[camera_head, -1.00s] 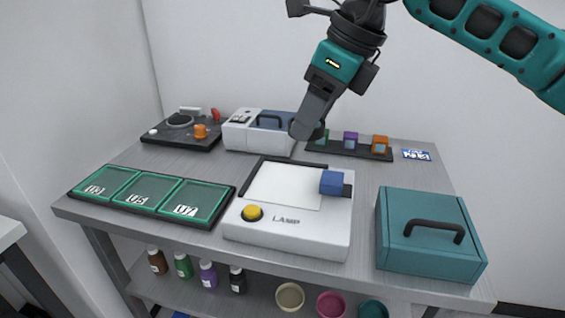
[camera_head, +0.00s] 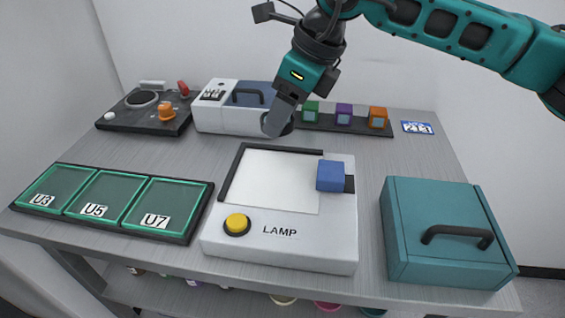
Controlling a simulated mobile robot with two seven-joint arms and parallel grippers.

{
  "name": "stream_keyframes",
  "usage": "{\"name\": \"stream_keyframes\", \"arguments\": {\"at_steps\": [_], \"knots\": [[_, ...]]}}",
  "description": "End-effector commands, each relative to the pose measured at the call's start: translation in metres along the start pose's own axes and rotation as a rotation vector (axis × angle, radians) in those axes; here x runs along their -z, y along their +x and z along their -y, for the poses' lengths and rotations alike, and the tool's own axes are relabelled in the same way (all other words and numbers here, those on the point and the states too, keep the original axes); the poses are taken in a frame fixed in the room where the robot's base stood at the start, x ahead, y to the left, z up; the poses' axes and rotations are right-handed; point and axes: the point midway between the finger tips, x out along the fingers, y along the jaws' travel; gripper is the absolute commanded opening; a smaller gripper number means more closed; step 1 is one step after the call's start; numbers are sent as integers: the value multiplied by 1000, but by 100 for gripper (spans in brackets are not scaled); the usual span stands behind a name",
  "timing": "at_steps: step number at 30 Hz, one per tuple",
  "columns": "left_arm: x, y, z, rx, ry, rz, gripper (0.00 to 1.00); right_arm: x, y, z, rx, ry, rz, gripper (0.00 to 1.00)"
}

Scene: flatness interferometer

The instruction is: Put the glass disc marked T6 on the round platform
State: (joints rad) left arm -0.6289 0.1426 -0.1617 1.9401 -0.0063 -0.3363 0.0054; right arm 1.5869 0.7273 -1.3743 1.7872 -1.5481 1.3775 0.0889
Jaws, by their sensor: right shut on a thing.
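My right gripper (camera_head: 277,124) comes down from the upper right over the back middle of the table. It is shut on a dark, round-edged disc (camera_head: 289,126), mostly hidden behind the finger. No mark on it can be read, so I cannot tell whether it is T6. A dark device (camera_head: 118,119) at the back left carries a dark round platform (camera_head: 142,98) with nothing seen on it. An orange knob (camera_head: 167,111) stands beside it. My left gripper is not in view.
A white LAMP box (camera_head: 270,180) with a yellow button and blue block stands mid-table. A tray (camera_head: 187,240) with plates U3, U5 and U7 is at left. A teal case (camera_head: 440,205) is at right, a white case (camera_head: 220,122) behind. Coloured blocks line a back rack (camera_head: 325,126).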

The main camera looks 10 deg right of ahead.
Motion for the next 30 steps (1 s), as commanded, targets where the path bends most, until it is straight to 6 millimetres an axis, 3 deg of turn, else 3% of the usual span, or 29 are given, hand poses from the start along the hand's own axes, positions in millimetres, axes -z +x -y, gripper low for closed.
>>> {"name": "stream_keyframes", "arguments": {"at_steps": [3,9,14,22,30], "knots": [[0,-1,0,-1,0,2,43,13,30,-1,-4,1,-2,26],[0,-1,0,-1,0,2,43,25,59,0,0,1,0,26],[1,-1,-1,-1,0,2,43,29,69,0,-1,2,0,26],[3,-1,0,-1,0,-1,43,42,102,0,-1,2,0,26],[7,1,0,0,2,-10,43,43,104,0,0,1,1,26]]}}
